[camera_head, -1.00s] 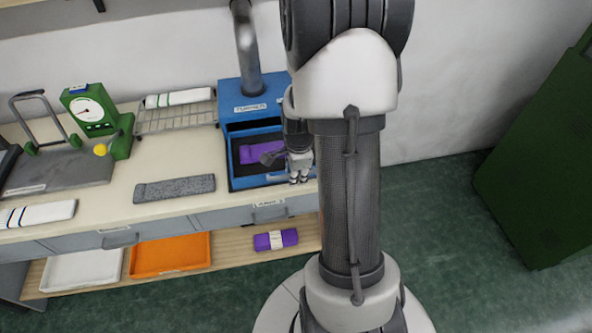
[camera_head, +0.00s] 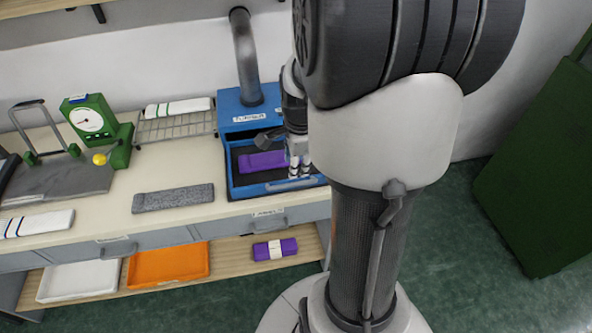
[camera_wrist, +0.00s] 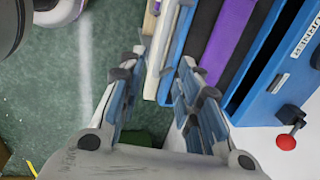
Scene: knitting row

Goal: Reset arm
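My gripper (camera_head: 300,168) hangs at the right front of the blue machine (camera_head: 240,98), by its open drawer. In the wrist view my gripper (camera_wrist: 164,62) has its two fingers apart with nothing between them. A purple folded piece (camera_head: 262,161) lies inside the drawer, left of my gripper. It also shows as a purple strip in the wrist view (camera_wrist: 229,36). My arm's large links cover the right of the machine in the head view.
The worktable (camera_head: 90,180) holds a grey knitted strip (camera_head: 173,197), a green dial gauge (camera_head: 95,125) and a wire rack (camera_head: 175,127). A green cabinet (camera_head: 545,180) stands right; floor between is clear.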

